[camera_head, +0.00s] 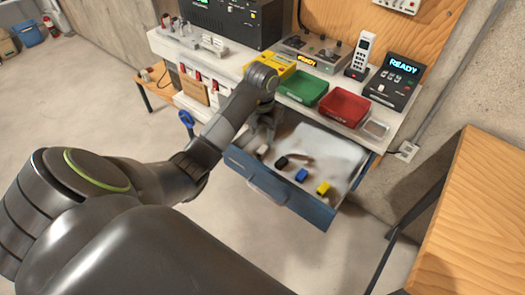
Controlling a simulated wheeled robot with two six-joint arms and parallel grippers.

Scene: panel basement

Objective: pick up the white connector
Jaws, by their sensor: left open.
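The white connector (262,149) lies at the left end of the open blue drawer (295,205). It is small and partly hard to make out beside my gripper. My left gripper (262,140) is open over the left part of the drawer, pointing down, just above or beside the white connector; I cannot tell whether it touches. A black connector (281,162), a blue connector (301,175) and a yellow connector (323,188) lie in a row to the right in the drawer. My right gripper is not in view.
A wooden table (475,220) stands at the right.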

